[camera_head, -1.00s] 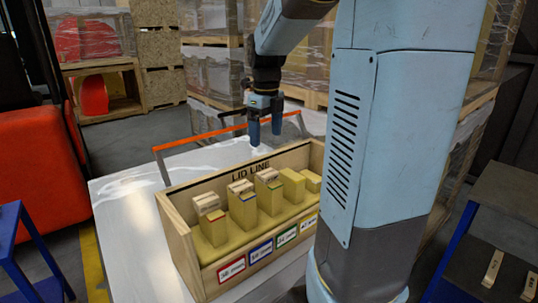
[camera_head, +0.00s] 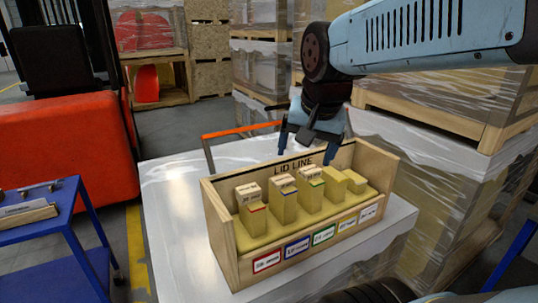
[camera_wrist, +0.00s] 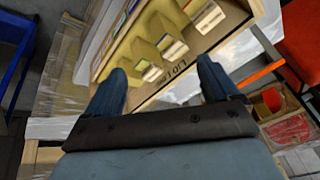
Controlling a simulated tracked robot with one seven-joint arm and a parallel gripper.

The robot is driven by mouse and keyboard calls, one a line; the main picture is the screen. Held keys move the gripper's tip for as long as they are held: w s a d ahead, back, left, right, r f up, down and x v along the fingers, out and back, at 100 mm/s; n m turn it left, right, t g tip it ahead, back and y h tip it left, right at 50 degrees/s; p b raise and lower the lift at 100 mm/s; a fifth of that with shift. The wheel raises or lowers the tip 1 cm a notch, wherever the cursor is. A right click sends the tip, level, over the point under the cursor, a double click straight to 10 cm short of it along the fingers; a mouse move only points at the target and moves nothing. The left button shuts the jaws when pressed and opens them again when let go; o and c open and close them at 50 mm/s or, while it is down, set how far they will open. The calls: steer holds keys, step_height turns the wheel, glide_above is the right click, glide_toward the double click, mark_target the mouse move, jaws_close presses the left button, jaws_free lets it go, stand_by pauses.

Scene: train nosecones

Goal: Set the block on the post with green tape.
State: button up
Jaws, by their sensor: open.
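The post with green tape (camera_head: 312,196) stands in a wooden box marked LID LINE. A pale block (camera_head: 311,174) sits on its top, above the green band. The post with red tape (camera_head: 254,218) and the post with blue tape (camera_head: 285,206) also carry pale blocks. My gripper (camera_head: 306,154) is open and empty above the box's back board, its fingers apart and pointing down. In the wrist view my gripper (camera_wrist: 161,78) shows nothing between its fingers, and several pale blocks (camera_wrist: 174,48) are beyond them.
The box (camera_head: 224,250) stands on a white-wrapped surface (camera_head: 175,215). Two plain, lower yellow blocks (camera_head: 354,182) are at its right end. An orange bar (camera_head: 240,130) runs behind it. A blue cart (camera_head: 45,228) is at left and wrapped pallets (camera_head: 440,170) are at right.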

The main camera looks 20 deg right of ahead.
steer(key=shift+s+d+f+n+t, duration=0.15)
steer(key=shift+s+n, duration=0.4)
steer(key=shift+n, duration=0.4)
steer(key=shift+s+a+f+n+t, duration=0.1)
steer(key=shift+s+f+n+t, duration=0.1)
steer(key=shift+s+n, duration=0.6)
steer(key=shift+s+d+f+n+t, duration=0.15)
steer(key=shift+s+n, duration=0.15)
steer(key=shift+n, duration=0.85)
